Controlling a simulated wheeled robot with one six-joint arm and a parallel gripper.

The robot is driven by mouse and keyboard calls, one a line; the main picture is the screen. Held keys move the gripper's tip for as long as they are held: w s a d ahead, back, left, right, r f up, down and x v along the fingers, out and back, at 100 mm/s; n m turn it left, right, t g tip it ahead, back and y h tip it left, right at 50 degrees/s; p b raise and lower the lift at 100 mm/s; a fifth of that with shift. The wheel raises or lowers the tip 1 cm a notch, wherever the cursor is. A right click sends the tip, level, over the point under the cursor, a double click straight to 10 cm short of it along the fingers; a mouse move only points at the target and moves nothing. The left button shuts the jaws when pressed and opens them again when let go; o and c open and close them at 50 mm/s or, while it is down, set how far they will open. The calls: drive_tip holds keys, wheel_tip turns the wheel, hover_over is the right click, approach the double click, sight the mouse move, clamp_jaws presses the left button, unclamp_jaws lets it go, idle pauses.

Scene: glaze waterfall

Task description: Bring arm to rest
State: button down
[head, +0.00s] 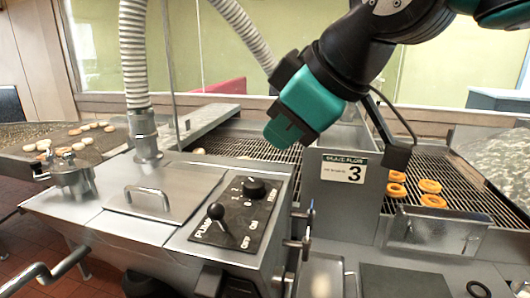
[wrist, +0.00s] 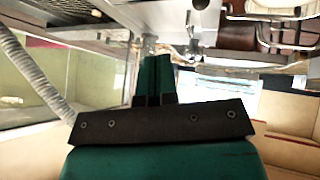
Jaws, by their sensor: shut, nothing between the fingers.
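My gripper (head: 290,132), teal and black, hangs from my arm above the wire conveyor, to the right of the pump control panel (head: 239,217). In the wrist view its two teal fingers (wrist: 154,78) lie side by side, closed, with nothing between them. My arm comes in from the upper right of the head view. The gripper appears apart from the machine.
The steel machine has a black-knobbed lever (head: 217,212) and a dial (head: 253,188). Several orange rings (head: 430,187) lie on the right conveyor. A ribbed hose (head: 134,55) rises at left.

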drive_tip(key=shift+s+d+r, duration=0.25)
drive_tip(key=shift+s+r, duration=0.1)
drive_tip(key=shift+r, duration=0.05)
drive_tip(key=s+d+f+m+g, duration=0.2)
drive_tip(key=s+d+f+m, duration=0.1)
drive_tip(key=s+d+f, duration=0.3)
drive_tip(key=s+d+f+m+g+h, duration=0.1)
drive_tip(key=s+d+f+m+g, duration=0.2)
drive_tip(key=s+d+f, duration=0.3)
wheel_tip(320, 180, down, 4)
drive_tip(key=shift+f+m+g+h, duration=0.1)
drive_tip(key=shift+m+g+h, duration=0.2)
